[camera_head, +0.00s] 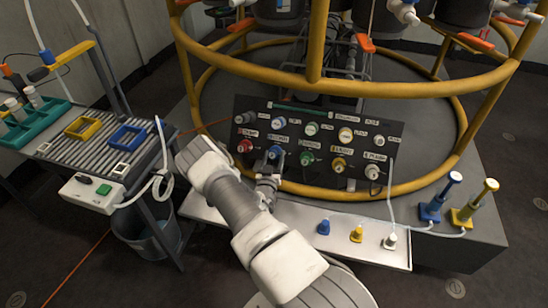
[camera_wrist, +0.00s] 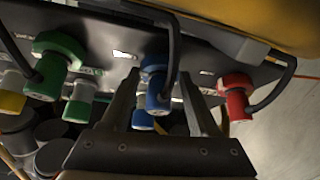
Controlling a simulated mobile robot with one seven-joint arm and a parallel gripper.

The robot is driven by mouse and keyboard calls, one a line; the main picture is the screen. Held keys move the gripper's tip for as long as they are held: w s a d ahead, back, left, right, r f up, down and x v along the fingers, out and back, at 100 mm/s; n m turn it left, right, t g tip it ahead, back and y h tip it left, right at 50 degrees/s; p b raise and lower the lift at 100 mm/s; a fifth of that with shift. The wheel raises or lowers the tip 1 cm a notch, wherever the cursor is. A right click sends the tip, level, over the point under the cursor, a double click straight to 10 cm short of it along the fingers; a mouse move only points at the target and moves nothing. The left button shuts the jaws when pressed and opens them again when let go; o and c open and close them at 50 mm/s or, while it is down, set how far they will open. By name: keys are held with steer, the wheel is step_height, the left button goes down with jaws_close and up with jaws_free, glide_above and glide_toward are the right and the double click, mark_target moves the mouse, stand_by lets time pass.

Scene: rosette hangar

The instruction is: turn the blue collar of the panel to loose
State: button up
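The dark panel (camera_head: 315,135) stands tilted inside the yellow ring frame, with coloured collars along its lower row. The blue collar (camera_head: 275,151) is second from the left in the head view, partly hidden by my arm. In the wrist view the blue collar (camera_wrist: 155,80) hangs in the middle, a dark cable curving from it. My gripper (camera_wrist: 158,85) is open, with one finger on each side of the blue collar and visible gaps between. In the head view my gripper (camera_head: 268,178) is just below the collar. The collar's loose or tight marking cannot be read.
A red collar (camera_wrist: 236,92) and a green collar (camera_wrist: 58,62) flank the blue one, close to my fingers. Yellow ring tubing (camera_head: 400,190) curves near the panel. A ledge (camera_head: 300,222) carries small blue, yellow and white pieces. A ribbed table (camera_head: 100,140) stands left.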

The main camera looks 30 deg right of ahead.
steer(key=c, duration=0.6)
steer(key=shift+s+n, duration=0.1)
steer(key=shift+n, duration=0.5)
steer(key=n+y, duration=0.1)
steer(key=n, duration=0.1)
steer(key=n+t+y+p, duration=0.1)
steer(key=n+y, duration=0.1)
steer(key=n, duration=0.1)
steer(key=shift+s+d+r, duration=0.1)
steer(key=shift+d, duration=0.1)
steer(key=n+y+p, duration=0.1)
steer(key=n, duration=0.1)
steer(key=n+y+p, duration=0.1)
steer(key=n+y, duration=0.1)
steer(key=n, duration=0.1)
steer(key=shift+s+d+r, duration=0.1)
steer(key=shift+d+r, duration=0.1)
steer(key=n+y+p, duration=0.1)
steer(key=n, duration=0.2)
steer(key=n+g+y+p, duration=0.1)
steer(key=n, duration=0.1)
steer(key=shift+d+r+y+p, duration=0.15)
steer(key=shift+r+y+p, duration=0.1)
steer(key=shift+y+p, duration=0.1)
steer(key=n+g+y+p, duration=0.1)
steer(key=n+g+p, duration=0.1)
steer(key=n, duration=0.2)
steer(key=shift+d, duration=0.1)
steer(key=shift+n+p, duration=0.3)
steer(key=o, duration=1.4)
